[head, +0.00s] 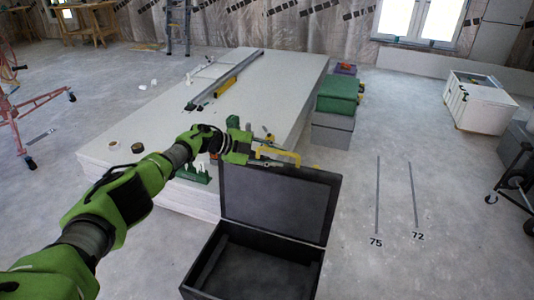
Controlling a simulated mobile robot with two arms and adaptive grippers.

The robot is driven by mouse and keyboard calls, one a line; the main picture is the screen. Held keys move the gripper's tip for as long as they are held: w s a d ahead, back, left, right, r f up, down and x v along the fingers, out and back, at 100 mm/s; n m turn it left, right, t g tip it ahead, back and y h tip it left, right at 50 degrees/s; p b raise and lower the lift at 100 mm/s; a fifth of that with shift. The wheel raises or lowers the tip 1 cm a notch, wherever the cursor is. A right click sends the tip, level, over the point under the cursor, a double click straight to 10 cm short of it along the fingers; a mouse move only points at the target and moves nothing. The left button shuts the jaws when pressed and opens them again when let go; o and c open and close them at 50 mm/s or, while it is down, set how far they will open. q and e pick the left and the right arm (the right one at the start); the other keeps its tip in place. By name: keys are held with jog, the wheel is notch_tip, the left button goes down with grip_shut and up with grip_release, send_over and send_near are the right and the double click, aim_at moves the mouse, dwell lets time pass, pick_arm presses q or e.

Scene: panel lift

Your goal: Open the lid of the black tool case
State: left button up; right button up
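The black tool case (255,265) stands on the concrete floor at the bottom centre of the head view. Its lid (277,201) is raised, standing roughly upright at the back of the case with its inner face towards me. The case's inside looks empty, though its front is cut off by the picture's edge. My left gripper (268,150) is just above the lid's top left edge. Its fingers look spread, with nothing clearly held between them. I cannot tell whether it touches the lid. My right gripper is out of view.
A stack of pale panels (270,95) lies behind the case, with a level and small tools on top. A yellow tool (292,155) shows by my gripper. Green and grey boxes (337,95) stand beyond.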

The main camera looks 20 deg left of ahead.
pick_arm(q)
jog(key=v, duration=1.1)
jog(key=shift+s+a+r, duration=0.15)
jog(key=shift+a+r, duration=0.05)
jog(key=shift+a, duration=0.1)
jog(key=shift+d, duration=0.1)
